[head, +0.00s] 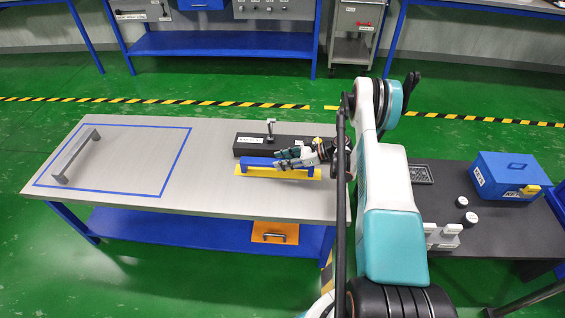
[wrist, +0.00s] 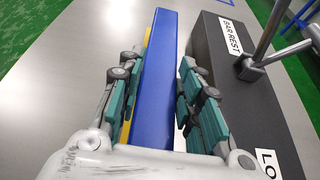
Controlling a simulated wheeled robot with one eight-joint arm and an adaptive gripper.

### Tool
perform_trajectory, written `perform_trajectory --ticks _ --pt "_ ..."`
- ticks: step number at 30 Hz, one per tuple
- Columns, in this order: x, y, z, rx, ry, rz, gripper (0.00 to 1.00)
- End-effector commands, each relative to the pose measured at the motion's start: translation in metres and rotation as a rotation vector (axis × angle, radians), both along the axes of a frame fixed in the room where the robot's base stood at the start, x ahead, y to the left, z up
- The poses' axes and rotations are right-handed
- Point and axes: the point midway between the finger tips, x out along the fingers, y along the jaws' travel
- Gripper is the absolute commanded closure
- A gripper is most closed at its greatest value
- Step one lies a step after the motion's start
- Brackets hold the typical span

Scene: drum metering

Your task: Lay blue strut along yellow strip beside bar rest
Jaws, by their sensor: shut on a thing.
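My gripper (head: 280,158) is shut on the blue strut (head: 257,162), with one finger on each long side of it. In the wrist view the strut (wrist: 163,60) runs lengthwise between the teal-padded fingers (wrist: 157,75). The yellow strip (head: 280,173) lies on the bench along the front of the black bar rest (head: 250,152). The strut is over the strip and roughly parallel to it; I cannot tell whether it touches. In the wrist view a sliver of the strip (wrist: 127,130) shows left of the strut, and the labelled bar rest (wrist: 235,75) stands to its right, apart from it.
A metal clamp or post (head: 270,128) rises from the bar rest. A grey handle bar (head: 76,157) lies within a blue taped outline at the bench's left. The bench middle (head: 210,170) is clear. A dark side table holds a blue box (head: 505,175) at right.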

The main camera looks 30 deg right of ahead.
Motion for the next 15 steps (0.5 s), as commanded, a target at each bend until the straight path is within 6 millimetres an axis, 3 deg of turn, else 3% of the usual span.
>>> perform_trajectory --ticks 8,9,12,15 --pt "0.0001 0.0001 0.0003 0.001 -0.001 0.000 1.00" --pt "0.0000 0.0000 -0.0008 0.000 0.000 0.000 0.65" --pt "0.0000 -0.0001 -0.0004 0.000 0.000 0.000 0.47" --pt "0.0000 -0.0001 -0.0004 0.000 0.000 0.000 0.47"
